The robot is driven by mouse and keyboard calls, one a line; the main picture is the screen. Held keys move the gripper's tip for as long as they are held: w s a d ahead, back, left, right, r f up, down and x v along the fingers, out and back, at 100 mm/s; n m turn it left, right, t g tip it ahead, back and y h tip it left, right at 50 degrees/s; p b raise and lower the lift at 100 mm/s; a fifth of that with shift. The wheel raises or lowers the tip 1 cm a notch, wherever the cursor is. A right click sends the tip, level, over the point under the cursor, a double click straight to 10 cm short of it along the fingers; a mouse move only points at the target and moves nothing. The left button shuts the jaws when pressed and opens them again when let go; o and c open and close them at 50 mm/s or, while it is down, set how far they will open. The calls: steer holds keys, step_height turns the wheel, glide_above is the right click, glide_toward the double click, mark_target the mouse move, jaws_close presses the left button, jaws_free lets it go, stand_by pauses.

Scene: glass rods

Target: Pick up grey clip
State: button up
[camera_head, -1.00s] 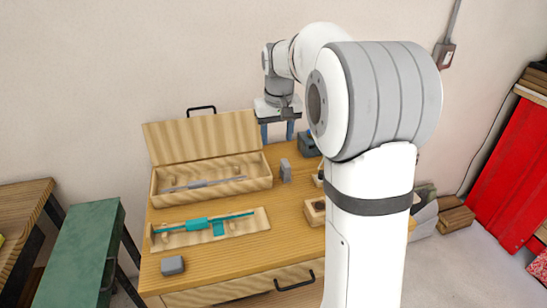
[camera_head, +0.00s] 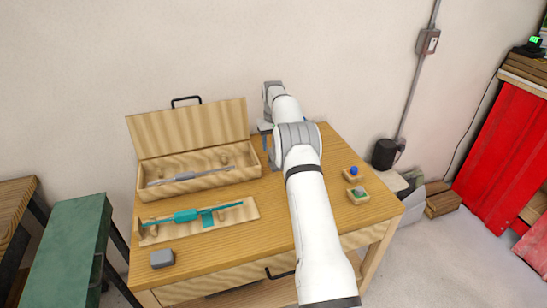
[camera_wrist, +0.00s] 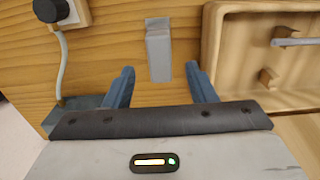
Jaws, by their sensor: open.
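The grey clip (camera_wrist: 158,52) stands out against the wooden table top in the wrist view, at top centre. My gripper (camera_wrist: 160,70) is open, with its two blue fingers apart. The clip's lower end shows in the gap between the fingertips, with space on both sides and no visible contact. I cannot tell how far below the fingertips it is. In the head view my arm covers the clip and most of the gripper, to the right of the open wooden box.
An open wooden box (camera_head: 205,183) with a grey rod (camera_head: 190,175) stands close by; its wall (camera_wrist: 212,55) is right of the clip. A tray (camera_head: 245,211) holds a teal rod (camera_head: 185,216). A grey block (camera_head: 162,258) sits front left. A black knob (camera_wrist: 52,9) with a cable is upper left.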

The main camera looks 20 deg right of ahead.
steer(key=f, duration=0.2)
steer(key=f+p, duration=0.1)
steer(key=f, duration=0.2)
steer(key=f+p, duration=0.1)
steer(key=f, duration=0.1)
steer(key=shift+s+f, duration=0.15)
steer(key=shift+s, duration=0.1)
steer(key=c, duration=1.1)
